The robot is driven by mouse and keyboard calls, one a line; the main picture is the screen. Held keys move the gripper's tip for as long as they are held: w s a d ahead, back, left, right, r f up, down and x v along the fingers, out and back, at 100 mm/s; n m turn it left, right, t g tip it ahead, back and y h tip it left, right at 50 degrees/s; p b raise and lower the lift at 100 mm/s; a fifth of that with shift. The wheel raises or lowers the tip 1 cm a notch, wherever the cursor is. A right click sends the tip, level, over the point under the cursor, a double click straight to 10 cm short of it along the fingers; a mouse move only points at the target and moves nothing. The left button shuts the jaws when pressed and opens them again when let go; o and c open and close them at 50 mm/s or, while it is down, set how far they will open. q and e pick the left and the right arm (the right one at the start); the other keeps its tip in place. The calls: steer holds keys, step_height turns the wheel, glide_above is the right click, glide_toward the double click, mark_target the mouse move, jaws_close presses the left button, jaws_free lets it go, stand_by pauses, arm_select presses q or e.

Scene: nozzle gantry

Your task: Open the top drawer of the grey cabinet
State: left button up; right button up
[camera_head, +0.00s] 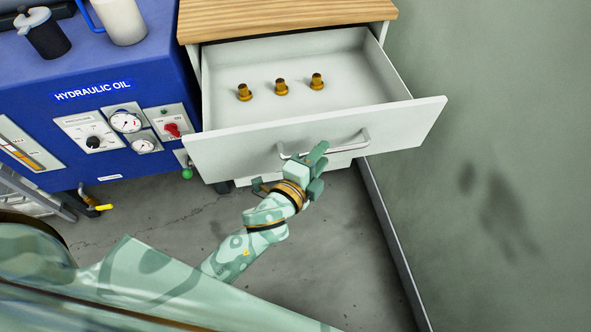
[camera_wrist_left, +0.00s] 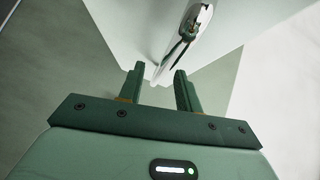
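The grey cabinet (camera_head: 196,62) has a wooden top, and its top drawer (camera_head: 225,152) is pulled well out. The drawer front carries a bar handle (camera_head: 350,143). My left gripper (camera_head: 318,158) is at the drawer front, by the left part of the handle, and covers some of it in the head view. In the left wrist view the two fingers (camera_wrist_left: 158,78) stand apart with nothing held between them. The handle (camera_wrist_left: 190,35) shows beyond the fingertips there, slightly to the right. My right gripper is in neither view.
Several brass nozzles (camera_head: 281,87) stand inside the drawer. A blue hydraulic oil unit (camera_head: 60,105) with gauges and a red switch stands close on the left. A green-grey wall (camera_head: 490,120) is on the right. Grey floor (camera_head: 340,240) lies below the drawer.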

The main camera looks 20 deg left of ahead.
arm_select(q)
steer(key=v, duration=1.3)
steer(key=shift+s+p, duration=0.3)
steer(key=shift+p, duration=0.15)
